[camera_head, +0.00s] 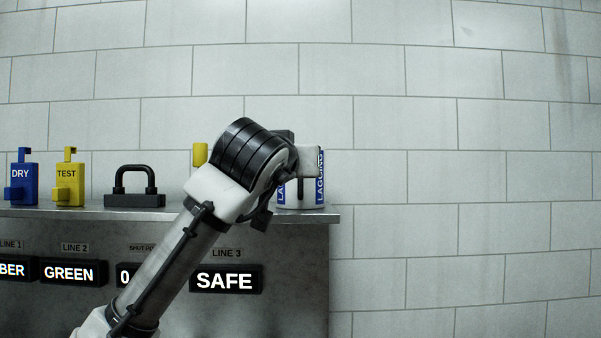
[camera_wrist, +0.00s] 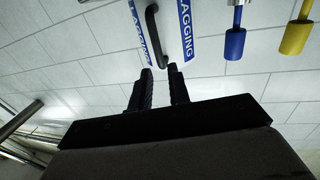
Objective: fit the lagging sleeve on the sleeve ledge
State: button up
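The lagging sleeve (camera_head: 319,192) is a white body with blue LAGGING labels and a dark handle, at the right end of the grey shelf. My arm covers part of it in the head view. In the wrist view its LAGGING panels (camera_wrist: 187,30) flank the dark curved handle (camera_wrist: 152,25). My gripper (camera_wrist: 160,70) has its two fingers apart, with the handle's end at or just beyond the gap between the tips. I cannot tell whether they touch it. I cannot make out the sleeve ledge as a separate thing from the shelf (camera_head: 330,213).
On the shelf stand a blue DRY tag (camera_head: 22,180), a yellow TEST tag (camera_head: 69,184) and a black padlock-shaped block (camera_head: 134,190). Another yellow item (camera_head: 199,154) is partly behind my arm. Label plates such as SAFE (camera_head: 225,280) line the front. Right of the shelf is bare tiled wall.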

jog(key=w+p, duration=0.1)
jog(key=w, duration=0.1)
jog(key=w+d+p, duration=0.1)
jog(key=w, duration=0.2)
jog(key=shift+w+r+p, duration=0.15)
jog(key=shift+w+p, duration=0.15)
jog(key=shift+w, duration=0.05)
jog(key=shift+w+d, duration=0.15)
jog(key=shift+w, duration=0.2)
grip_shut()
